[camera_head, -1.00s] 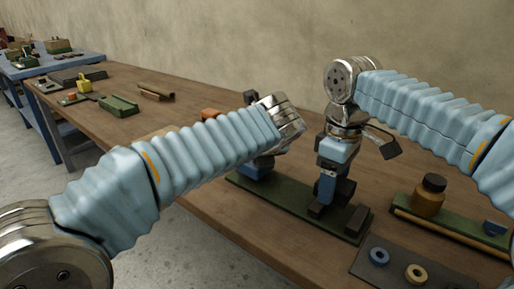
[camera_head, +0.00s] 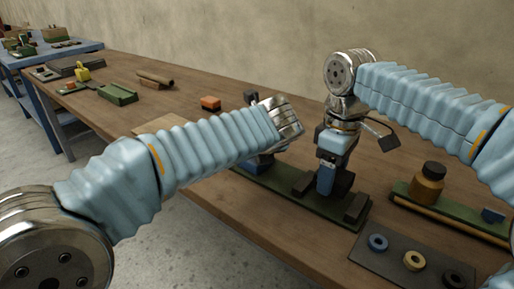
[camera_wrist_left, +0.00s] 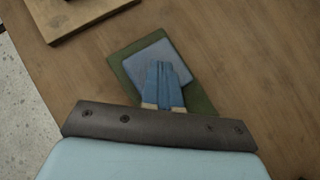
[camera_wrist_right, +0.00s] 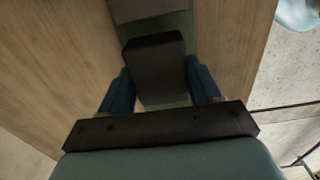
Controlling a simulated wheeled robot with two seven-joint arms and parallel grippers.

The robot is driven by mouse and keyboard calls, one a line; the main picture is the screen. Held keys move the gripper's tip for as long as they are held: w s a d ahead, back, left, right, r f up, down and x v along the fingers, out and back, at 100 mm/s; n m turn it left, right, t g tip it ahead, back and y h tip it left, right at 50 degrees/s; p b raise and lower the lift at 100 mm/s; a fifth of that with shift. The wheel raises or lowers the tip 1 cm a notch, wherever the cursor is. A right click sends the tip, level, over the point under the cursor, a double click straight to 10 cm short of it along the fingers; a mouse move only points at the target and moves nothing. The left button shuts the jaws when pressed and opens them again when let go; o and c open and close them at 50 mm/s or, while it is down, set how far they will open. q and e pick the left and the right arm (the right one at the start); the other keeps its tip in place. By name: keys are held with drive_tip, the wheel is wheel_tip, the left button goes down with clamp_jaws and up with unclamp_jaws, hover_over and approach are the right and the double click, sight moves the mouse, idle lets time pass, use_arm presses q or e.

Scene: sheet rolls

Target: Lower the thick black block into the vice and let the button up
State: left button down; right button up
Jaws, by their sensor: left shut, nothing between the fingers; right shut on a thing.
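My right gripper (camera_head: 328,180) points down, its blue fingers shut on the thick black block (camera_wrist_right: 157,75). The block (camera_head: 344,183) shows partly behind a finger, over the gap between the vice's two dark jaws, left jaw (camera_head: 303,185) and right jaw (camera_head: 355,208). I cannot tell whether its bottom is above the base or on it. My left gripper (camera_wrist_left: 163,84) is shut and empty, its fingertips over the blue-grey square button (camera_wrist_left: 146,52) on a green base; they seem to press it. In the head view the left gripper's tips are mostly hidden behind its arm.
A dark tray with rings (camera_head: 395,262) lies right of the vice. Behind it, a brown bottle (camera_head: 428,182) stands on a green strip (camera_head: 452,215). An orange block (camera_head: 210,103) lies at the back. A wooden board (camera_wrist_left: 80,12) is near the left gripper.

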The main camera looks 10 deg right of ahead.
use_arm(q)
drive_tip(key=shift+f, duration=0.2)
use_arm(e)
drive_tip(key=shift+f, duration=1.7)
drive_tip(key=o, duration=1.2)
drive_tip(key=shift+o, duration=0.4)
drive_tip(key=shift+r, duration=0.1)
drive_tip(key=shift+r, duration=4.45)
use_arm(q)
drive_tip(key=shift+r, duration=0.1)
drive_tip(key=shift+r+p, duration=1.15)
drive_tip(key=shift+r, duration=0.35)
use_arm(e)
drive_tip(key=shift+r, duration=1.15)
use_arm(q)
wheel_tip(320, 180, up, 6)
